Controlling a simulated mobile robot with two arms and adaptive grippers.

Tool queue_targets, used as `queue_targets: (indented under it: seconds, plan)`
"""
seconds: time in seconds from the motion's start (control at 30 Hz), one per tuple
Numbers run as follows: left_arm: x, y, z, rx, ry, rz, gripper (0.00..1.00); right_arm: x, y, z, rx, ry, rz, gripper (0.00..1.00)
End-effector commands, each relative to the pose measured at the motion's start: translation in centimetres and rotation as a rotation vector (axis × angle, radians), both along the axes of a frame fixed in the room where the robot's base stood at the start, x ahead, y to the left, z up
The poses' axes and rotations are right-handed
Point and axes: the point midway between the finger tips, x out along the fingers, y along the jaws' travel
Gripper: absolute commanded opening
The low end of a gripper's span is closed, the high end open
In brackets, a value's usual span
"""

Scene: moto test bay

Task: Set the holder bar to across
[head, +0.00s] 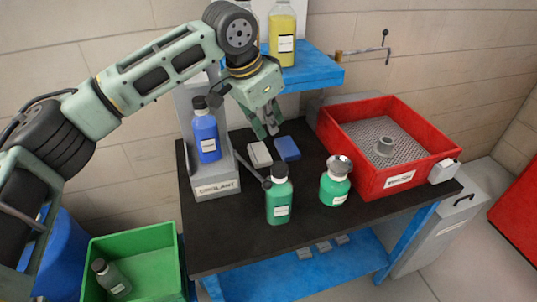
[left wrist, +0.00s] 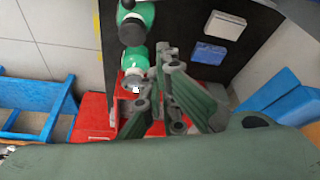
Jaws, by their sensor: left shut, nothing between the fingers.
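A grey stand labelled COOLANT (head: 217,188) holds a blue bottle (head: 207,137) upright on the table's left side. A thin dark bar with a round knob (head: 266,184), which looks like the holder bar, slants from the stand toward the lower right. Its knob end is close to the green bottle (head: 278,196); I cannot tell if they touch. My left gripper (head: 271,129) is shut and empty, above the back of the table, behind and right of the bar. Its fingers (left wrist: 172,98) also show in the left wrist view, where I cannot make out the bar. My right gripper is out of view.
A white block (head: 259,154) and a blue block (head: 287,148) lie below my gripper. A second green bottle (head: 336,182) stands by a red tray (head: 397,182). A blue shelf (head: 318,75) is behind. A green bin (head: 150,265) sits at left. The table's front is clear.

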Motion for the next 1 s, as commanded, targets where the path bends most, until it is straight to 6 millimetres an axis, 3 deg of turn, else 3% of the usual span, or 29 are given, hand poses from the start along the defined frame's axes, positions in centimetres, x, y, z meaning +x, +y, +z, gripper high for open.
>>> queue_targets:
  seconds: [0.1,0.2,0.33,0.5,0.67,1.0]
  plan:
    - [0.0,0.0,-0.2,0.001,0.001,0.000,0.00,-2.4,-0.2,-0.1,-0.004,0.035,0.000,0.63]
    - [0.2,-0.2,-0.8,0.002,0.003,0.001,0.00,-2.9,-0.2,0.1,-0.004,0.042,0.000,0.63]
    - [0.5,-0.7,-2.6,0.002,0.004,-0.001,0.00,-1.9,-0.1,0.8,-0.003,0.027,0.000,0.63]
    - [1.3,-1.8,-5.9,0.003,0.004,-0.002,0.00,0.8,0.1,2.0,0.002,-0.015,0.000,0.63]
    - [2.1,-2.7,-9.1,0.002,0.003,0.000,0.00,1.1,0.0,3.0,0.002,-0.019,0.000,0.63]
    - [0.0,0.1,-10.0,0.001,-0.001,-0.001,0.00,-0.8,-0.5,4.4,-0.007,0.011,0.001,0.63]
